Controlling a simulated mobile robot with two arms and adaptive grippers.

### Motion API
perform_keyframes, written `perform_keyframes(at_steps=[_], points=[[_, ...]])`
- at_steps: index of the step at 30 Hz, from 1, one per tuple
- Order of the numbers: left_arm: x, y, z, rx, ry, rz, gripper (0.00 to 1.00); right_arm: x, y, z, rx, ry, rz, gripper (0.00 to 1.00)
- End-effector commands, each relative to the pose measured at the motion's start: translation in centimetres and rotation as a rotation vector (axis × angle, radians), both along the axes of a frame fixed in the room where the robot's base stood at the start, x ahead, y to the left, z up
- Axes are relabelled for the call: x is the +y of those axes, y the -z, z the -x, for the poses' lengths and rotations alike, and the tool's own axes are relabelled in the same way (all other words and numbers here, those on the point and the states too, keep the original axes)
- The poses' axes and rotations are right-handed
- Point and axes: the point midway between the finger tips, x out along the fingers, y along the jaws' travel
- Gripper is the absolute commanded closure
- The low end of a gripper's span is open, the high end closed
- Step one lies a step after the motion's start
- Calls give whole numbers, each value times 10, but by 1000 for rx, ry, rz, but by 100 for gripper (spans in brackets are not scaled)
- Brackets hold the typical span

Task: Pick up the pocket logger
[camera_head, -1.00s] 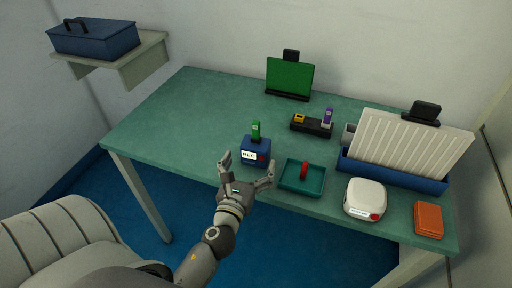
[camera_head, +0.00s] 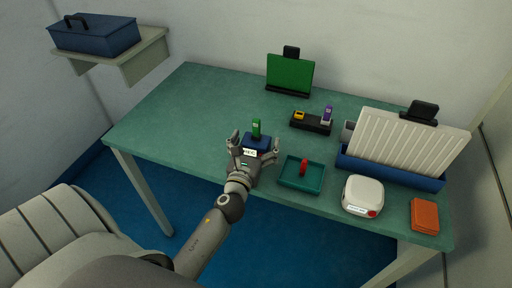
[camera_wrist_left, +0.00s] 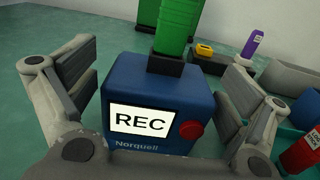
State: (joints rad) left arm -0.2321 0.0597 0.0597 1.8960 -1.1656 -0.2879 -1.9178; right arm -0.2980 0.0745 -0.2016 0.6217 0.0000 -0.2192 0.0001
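A blue box (camera_head: 259,142) with a white "REC" screen and a red button stands near the table's front edge; it also fills the middle of the left wrist view (camera_wrist_left: 158,82). A green stick (camera_head: 256,128) stands upright on its top. My left gripper (camera_head: 256,140) is open, with one finger on each side of the blue box. In the left wrist view a gap shows at the left finger; contact on the right is unclear. I cannot tell for certain which item is called the pocket logger. My right gripper is not in view.
A teal tray (camera_head: 289,181) with a red stick (camera_head: 303,167) lies right of the box. Behind is a black holder (camera_head: 312,127) with yellow and purple items. A white device (camera_head: 362,194), orange box (camera_head: 425,214) and blue rack (camera_head: 400,174) stand right. The table's left side is clear.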

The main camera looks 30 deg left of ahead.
Motion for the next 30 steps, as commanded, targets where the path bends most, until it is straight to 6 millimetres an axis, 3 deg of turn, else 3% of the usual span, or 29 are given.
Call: perform_keyframes(at_steps=[2, 12, 23, 30], points=[[0, 0, 0, 0, 0, 0, 15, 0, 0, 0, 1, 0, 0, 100], [0, 0, 0, 0, 0, 1, 59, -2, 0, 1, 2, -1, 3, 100], [0, -5, 0, -3, 1, -1, 60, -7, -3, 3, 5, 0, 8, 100], [0, -24, 0, -5, 2, -2, 60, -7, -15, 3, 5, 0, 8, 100]])
